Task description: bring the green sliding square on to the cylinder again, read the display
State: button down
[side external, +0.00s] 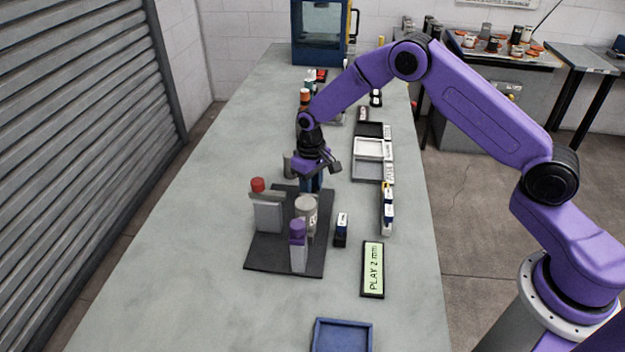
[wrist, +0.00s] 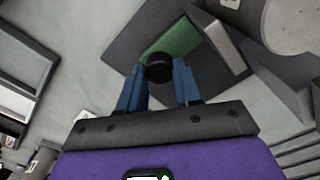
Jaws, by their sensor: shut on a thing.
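The green sliding square (wrist: 182,40) shows in the wrist view on a dark base plate (side external: 262,262), with a black round knob (wrist: 158,67) in front of it. My gripper (wrist: 159,84) has its blue fingers on either side of this knob, shut on it. In the side view my gripper (side external: 312,182) is low at the far end of the plate, and the green square is hidden. The grey cylinder (side external: 306,208) stands upright on the plate, nearer the camera than my gripper. The display (side external: 373,268) lies on the bench and reads "PLAY 2 mm".
A red-capped grey block (side external: 267,214) and a purple-capped post (side external: 298,248) stand beside the cylinder. A small dark block (side external: 341,230) is right of the plate. A blue tray (side external: 343,337) lies at the front. The left bench is clear.

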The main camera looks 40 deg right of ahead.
jog(key=shift+s+a, duration=0.4)
jog(key=c, duration=0.8)
grip_release()
jog(key=shift+r, duration=0.1)
notch_tip(320, 180, up, 17)
jog(key=shift+r, duration=0.15)
